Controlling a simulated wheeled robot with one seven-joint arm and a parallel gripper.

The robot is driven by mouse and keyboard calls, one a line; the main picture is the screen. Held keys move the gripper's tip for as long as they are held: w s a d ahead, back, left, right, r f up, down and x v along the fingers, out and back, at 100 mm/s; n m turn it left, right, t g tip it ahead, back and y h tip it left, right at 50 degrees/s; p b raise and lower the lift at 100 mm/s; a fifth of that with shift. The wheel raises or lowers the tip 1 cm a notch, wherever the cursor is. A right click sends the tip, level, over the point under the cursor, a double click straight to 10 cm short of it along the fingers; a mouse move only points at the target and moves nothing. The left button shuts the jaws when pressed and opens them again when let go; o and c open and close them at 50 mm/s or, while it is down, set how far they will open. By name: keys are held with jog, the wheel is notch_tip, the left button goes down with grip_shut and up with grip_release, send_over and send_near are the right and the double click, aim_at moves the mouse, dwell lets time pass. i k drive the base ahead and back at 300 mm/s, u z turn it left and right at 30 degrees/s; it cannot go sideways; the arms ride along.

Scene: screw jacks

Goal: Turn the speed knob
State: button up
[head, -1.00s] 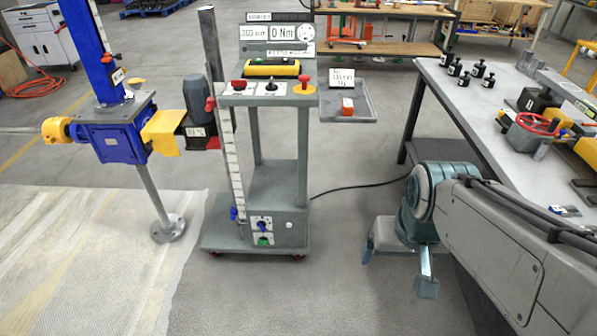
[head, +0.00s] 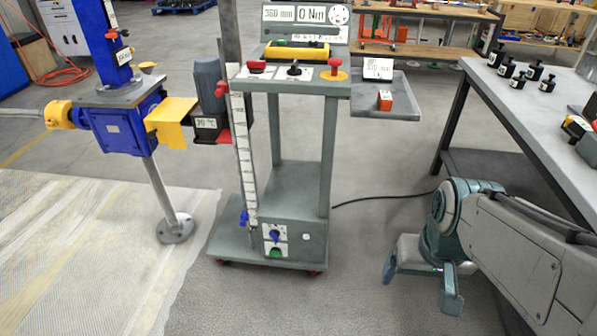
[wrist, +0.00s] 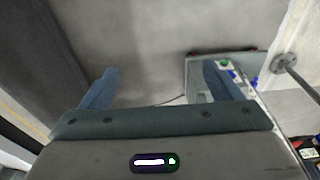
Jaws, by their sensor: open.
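The grey wheeled cart (head: 290,195) stands near the middle of the head view. On its top panel are a red knob (head: 257,67), a small black knob (head: 294,69) on a white plate and a red button (head: 335,66) on a yellow disc. Low on its front are a blue knob (head: 274,236) and a green button (head: 276,253). I cannot read which one is the speed knob. My gripper (head: 420,284) is low at the right of the cart, apart from it. In the wrist view my gripper (wrist: 163,86) is open and empty over bare floor.
A blue screw jack (head: 117,124) with a yellow guard (head: 170,120) stands left of the cart. A side tray (head: 375,110) juts from the cart's right. A workbench (head: 520,110) stands at right. A black cable (head: 385,201) crosses the floor.

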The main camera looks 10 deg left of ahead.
aim_at(294, 71)
jog(key=z, duration=0.05)
jog(key=k, duration=0.5)
jog(key=u, duration=0.55)
jog(key=i, duration=1.7)
jog(key=z, duration=0.4)
